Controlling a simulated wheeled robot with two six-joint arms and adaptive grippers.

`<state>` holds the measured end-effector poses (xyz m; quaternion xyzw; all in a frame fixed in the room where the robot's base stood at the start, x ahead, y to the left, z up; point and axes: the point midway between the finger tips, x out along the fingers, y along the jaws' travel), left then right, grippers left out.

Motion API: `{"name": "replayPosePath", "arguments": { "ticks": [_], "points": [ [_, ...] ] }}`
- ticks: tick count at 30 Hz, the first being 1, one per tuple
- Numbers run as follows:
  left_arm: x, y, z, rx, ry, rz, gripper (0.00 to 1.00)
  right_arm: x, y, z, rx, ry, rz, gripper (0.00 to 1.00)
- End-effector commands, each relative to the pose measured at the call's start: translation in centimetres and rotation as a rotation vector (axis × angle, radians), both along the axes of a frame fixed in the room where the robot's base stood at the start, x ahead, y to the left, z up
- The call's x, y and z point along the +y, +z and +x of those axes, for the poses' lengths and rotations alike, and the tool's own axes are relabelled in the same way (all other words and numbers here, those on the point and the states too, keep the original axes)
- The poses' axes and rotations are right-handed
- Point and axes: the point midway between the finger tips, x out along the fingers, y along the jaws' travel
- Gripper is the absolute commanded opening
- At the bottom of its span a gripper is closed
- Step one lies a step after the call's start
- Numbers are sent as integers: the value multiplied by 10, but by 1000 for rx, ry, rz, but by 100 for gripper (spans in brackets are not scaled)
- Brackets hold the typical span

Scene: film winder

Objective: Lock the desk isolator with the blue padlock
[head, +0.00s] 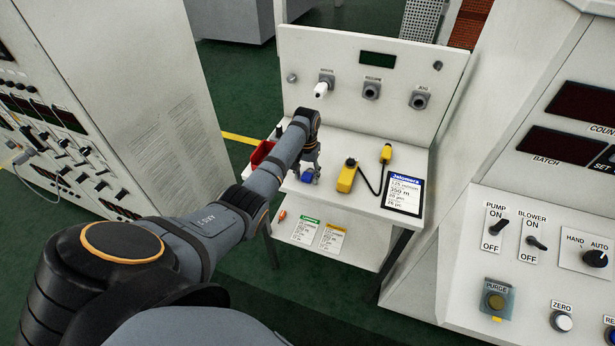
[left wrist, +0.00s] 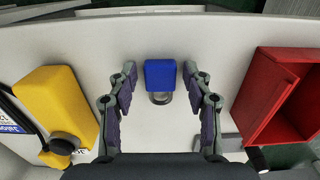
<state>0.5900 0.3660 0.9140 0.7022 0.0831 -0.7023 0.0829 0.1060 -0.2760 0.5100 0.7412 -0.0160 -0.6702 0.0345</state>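The blue padlock (head: 307,177) is on the white desk top (head: 330,150), under my left gripper (head: 310,165). In the left wrist view the blue padlock (left wrist: 160,74) shows its blue body with a grey shackle below it in the picture. My left gripper (left wrist: 160,78) is open, one finger on each side of the padlock, with a small gap on both sides. The desk's upright panel carries a fitting with a white part (head: 321,89) and two grey fittings (head: 371,91); their labels are too small to read surely, so I cannot tell which is the isolator. My right gripper is out of view.
A red bin (head: 262,152) stands at the desk's left edge, also in the left wrist view (left wrist: 270,95). A yellow handheld unit (head: 346,178) with a black cable and a printed card (head: 403,194) lie to the right. Cabinets stand on both sides; the lower shelf (head: 335,225) holds cards.

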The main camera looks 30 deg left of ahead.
Motion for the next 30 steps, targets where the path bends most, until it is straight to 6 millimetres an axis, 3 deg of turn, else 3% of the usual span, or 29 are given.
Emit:
{"name": "replayPosePath", "arguments": {
  "ticks": [1,10,20,25,30],
  "points": [
    [0,0,0,0,0,0,39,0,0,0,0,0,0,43],
    [0,1,0,-1,0,0,0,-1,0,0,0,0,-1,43],
    [1,6,1,-3,1,1,0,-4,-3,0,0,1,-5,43],
    [-1,33,1,-8,0,2,0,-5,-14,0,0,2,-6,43],
    [-29,71,-19,-7,-3,1,0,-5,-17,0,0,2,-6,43]
  ]
}}
